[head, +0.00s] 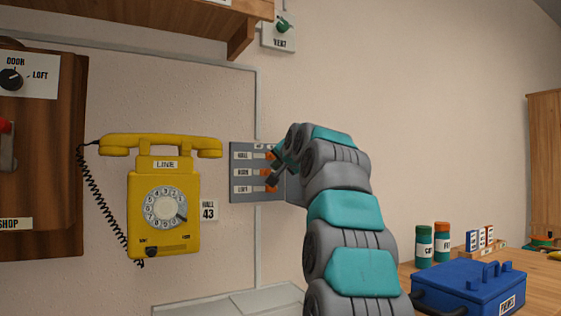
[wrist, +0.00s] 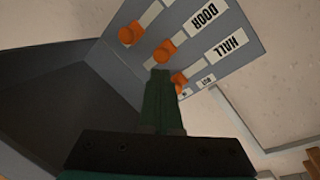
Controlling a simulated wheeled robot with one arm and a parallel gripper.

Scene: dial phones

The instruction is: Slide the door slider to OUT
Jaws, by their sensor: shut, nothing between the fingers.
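A grey slider panel (head: 236,170) hangs on the wall right of the yellow phone, with stacked rows labelled HALL, DOOR and LOFT. Each row has an orange knob toward its right side. The door slider's knob (wrist: 165,52) is the middle one in the wrist view, where the panel appears upside down. The hall knob (wrist: 179,82) is beside my fingertips, partly hidden by them. The loft knob (wrist: 130,34) is farther left. My gripper (wrist: 160,74) is shut and empty, its tips close to the door knob; contact cannot be told. My gripper (head: 272,168) partly covers the panel's right side.
The yellow dial phone (head: 165,205) with a coiled cord hangs left of the panel. A wooden shelf (head: 180,18) and a switch plate (head: 279,40) are above. A blue toolbox (head: 470,285) and bottles (head: 424,247) stand on the table at the lower right.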

